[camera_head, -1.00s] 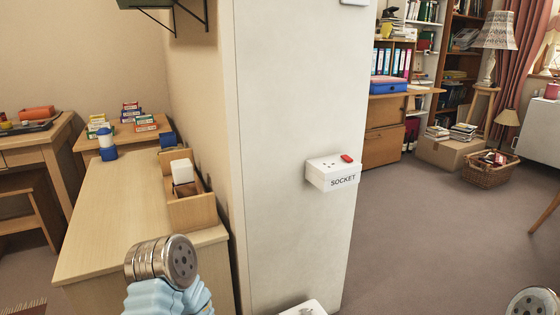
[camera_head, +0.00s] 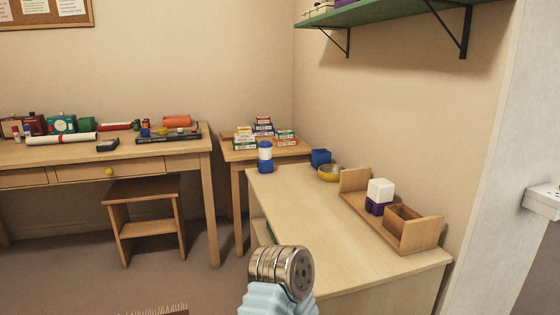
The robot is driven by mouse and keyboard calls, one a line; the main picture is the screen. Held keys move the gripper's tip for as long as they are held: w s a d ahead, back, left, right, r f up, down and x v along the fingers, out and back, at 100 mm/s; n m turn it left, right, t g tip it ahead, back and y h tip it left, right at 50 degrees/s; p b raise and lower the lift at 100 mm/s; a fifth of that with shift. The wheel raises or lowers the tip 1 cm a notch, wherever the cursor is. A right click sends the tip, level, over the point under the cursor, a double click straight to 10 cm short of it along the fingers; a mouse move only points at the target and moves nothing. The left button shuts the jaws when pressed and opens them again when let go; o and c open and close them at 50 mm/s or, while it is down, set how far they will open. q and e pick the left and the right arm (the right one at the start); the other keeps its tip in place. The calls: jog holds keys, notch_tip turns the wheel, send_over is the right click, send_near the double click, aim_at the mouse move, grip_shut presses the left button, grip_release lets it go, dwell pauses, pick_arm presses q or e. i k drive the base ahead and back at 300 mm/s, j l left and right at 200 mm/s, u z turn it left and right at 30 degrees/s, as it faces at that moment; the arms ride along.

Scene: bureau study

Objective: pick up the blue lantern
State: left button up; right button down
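A small blue and white upright object (camera_head: 265,157), which looks like the blue lantern, stands at the far left corner of the light wooden desk (camera_head: 300,220). It has a blue base, a white middle and a blue top. Nothing holds it. Part of my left arm (camera_head: 281,272), a metal joint on a light blue sleeve, shows at the bottom, in front of the desk and well short of the lantern. No fingers of either gripper show. My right arm is out of the picture.
On the desk are a yellow-rimmed bowl (camera_head: 329,173), a blue box (camera_head: 321,158) and a wooden organiser (camera_head: 414,228) with a white cube (camera_head: 380,190). A side table holds small boxes (camera_head: 264,127). A stool (camera_head: 145,215) stands left. The desk's near surface is bare.

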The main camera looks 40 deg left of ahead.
aim_at(265, 160)
jog(key=j+z, duration=0.1)
jog(key=j, duration=0.35)
jog(key=k+j+z, duration=0.15)
jog(key=j, duration=0.3)
jog(key=k+j+z, duration=0.1)
jog(key=j, duration=0.3)
jog(key=k+j+z, duration=0.15)
jog(key=j, duration=0.3)
jog(key=i, duration=0.05)
